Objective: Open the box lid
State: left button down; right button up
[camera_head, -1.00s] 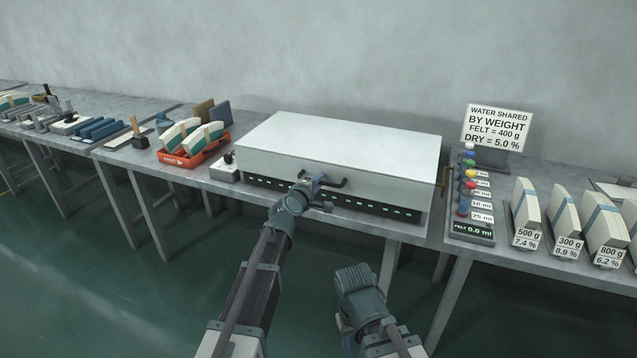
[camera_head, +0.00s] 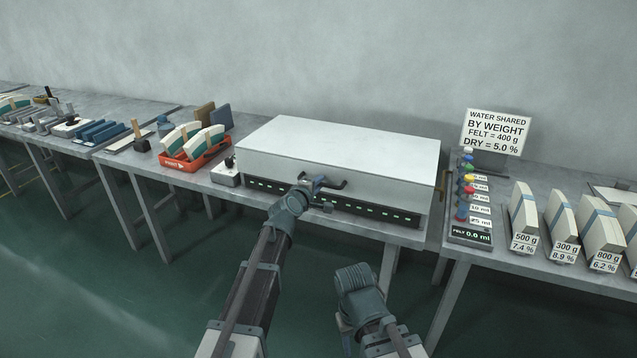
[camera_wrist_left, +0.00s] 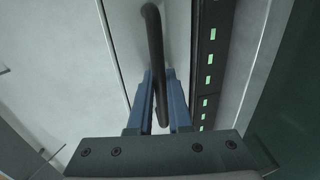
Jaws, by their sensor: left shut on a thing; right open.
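The box is a wide white case with a flat white lid (camera_head: 345,147) standing on the grey table, its top level and closed down. A dark bar handle (camera_head: 338,184) is fixed to its front face. My left gripper (camera_head: 314,185) is at the handle's left part, shut on it. In the left wrist view the dark handle (camera_wrist_left: 154,50) runs down between the two blue fingers of my left gripper (camera_wrist_left: 160,95). My right gripper (camera_head: 345,325) is low in front of the table, empty; its fingers are mostly hidden behind the arm.
A black strip with green lights (camera_head: 350,208) runs along the box base. A small control unit (camera_head: 227,173) with a black knob stands left of the box, beside a red tray (camera_head: 195,160) of pads. Right are a dosing stand (camera_head: 470,235) and a sign (camera_head: 496,132).

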pick_arm(q)
jog(key=r+p, duration=0.3)
jog(key=p, duration=0.1)
jog(key=r+g+p, duration=0.1)
jog(key=r+p, duration=0.3)
jog(key=p, duration=0.1)
jog(key=r+g+p, duration=0.1)
jog(key=r+p, duration=0.2)
jog(key=p, duration=0.1)
jog(key=shift+w+d+r+y+p, duration=0.15)
jog(key=shift+w+y+p, duration=0.1)
jog(key=shift+y+p, duration=0.15)
jog(key=w+d+r+g+p, duration=0.1)
jog(key=w+r+g+p, duration=0.1)
jog(key=r+p, duration=0.9)
jog(key=shift+w+g+y+p, duration=0.4)
jog(key=shift+w+p, duration=0.4)
jog(key=shift+p, duration=1.35)
jog(key=c, duration=0.8)
grip_release()
jog(key=shift+c, duration=0.2)
jog(key=shift+s+r, duration=0.1)
jog(key=shift+r, duration=0.05)
